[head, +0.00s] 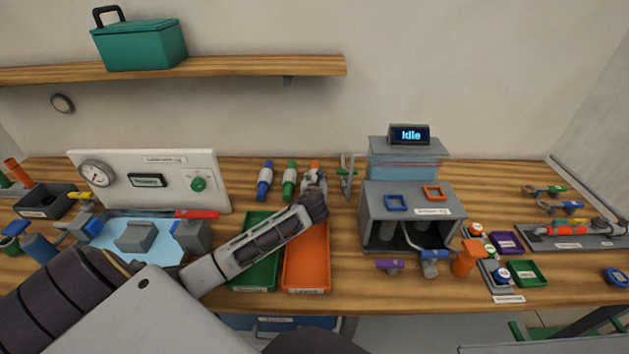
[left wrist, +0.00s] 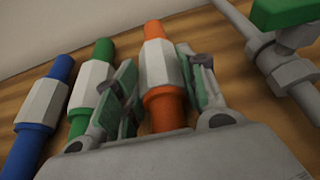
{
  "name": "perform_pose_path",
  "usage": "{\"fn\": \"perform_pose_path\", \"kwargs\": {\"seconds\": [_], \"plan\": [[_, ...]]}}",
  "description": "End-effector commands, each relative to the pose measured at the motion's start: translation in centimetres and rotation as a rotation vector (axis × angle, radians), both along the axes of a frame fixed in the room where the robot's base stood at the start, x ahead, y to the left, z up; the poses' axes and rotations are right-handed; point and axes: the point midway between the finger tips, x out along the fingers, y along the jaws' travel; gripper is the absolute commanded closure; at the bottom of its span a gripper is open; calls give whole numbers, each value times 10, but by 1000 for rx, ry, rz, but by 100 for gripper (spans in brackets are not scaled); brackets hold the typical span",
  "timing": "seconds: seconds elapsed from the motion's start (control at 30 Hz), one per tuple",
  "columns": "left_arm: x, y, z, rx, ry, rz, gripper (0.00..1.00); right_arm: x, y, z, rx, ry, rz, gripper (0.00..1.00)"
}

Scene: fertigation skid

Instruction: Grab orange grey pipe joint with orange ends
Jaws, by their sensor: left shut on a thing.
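The pipe joint with orange ends and a pale grey middle (left wrist: 164,75) stands out in the left wrist view, between the fingers of my left gripper (left wrist: 158,88). The fingers are shut on it, one on each side of its grey middle. In the head view the joint's orange end (head: 315,165) shows just past my left gripper (head: 314,182), which hides most of it. The joint appears to lie on the wooden table at the back. My right gripper is not in view.
A green-ended joint (head: 289,180) and a blue-ended joint (head: 265,180) lie close to the left. A grey valve with a green handle (left wrist: 285,60) is close to the right. A green tray (head: 256,277) and an orange tray (head: 306,270) lie under my left arm.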

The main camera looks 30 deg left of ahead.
Motion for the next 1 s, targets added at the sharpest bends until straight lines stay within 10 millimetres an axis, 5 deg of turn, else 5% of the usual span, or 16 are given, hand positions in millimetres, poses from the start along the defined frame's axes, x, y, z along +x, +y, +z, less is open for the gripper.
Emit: {"fn": "perform_pose_path", "kwargs": {"seconds": [0.37, 1.0], "plan": [[1, 0, 11, 1, -4, -1, 85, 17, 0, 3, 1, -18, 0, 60], [1, 0, 93, 1, -4, 0, 85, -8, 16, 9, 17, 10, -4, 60]]}}
